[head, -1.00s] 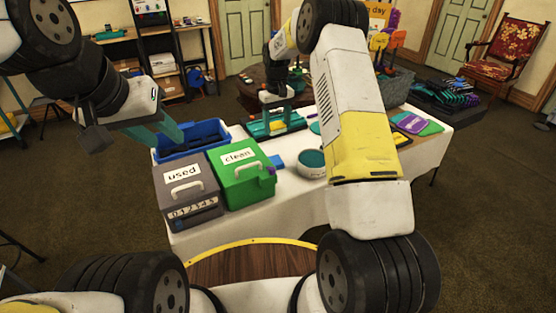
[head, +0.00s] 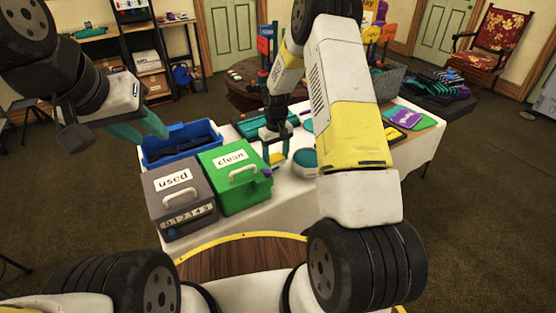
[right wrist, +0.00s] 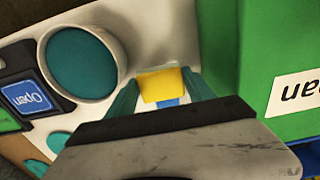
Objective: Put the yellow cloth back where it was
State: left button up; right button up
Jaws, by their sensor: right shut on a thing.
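The yellow cloth (head: 276,157) is a small flat piece between the teal fingers of my right gripper (head: 277,152). It also shows between both fingertips in the right wrist view (right wrist: 162,86). My right gripper is shut on it, over the white table between the green "clean" box (head: 226,201) and the bowl with a teal inside (head: 305,158). A blue piece (right wrist: 168,102) shows just past the cloth in the right wrist view; I cannot tell whether they touch. My left gripper (head: 143,130) is open and empty, at the blue crate.
A grey "used" box (head: 180,228) stands left of the green box. The blue crate (head: 205,147) stands behind both. Purple and green pieces (head: 408,117) lie on the table's right side.

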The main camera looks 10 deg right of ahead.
send_over(286, 184)
jog(key=shift+w+a+f, duration=0.1)
jog(key=shift+w+f, duration=0.15)
jog(key=f, duration=0.3)
jog(key=shift+s, duration=0.4)
jog(key=shift+f, duration=0.3)
jog(key=shift+f, duration=0.15)
jog(key=o, duration=1)
jog(key=shift+o, duration=0.2)
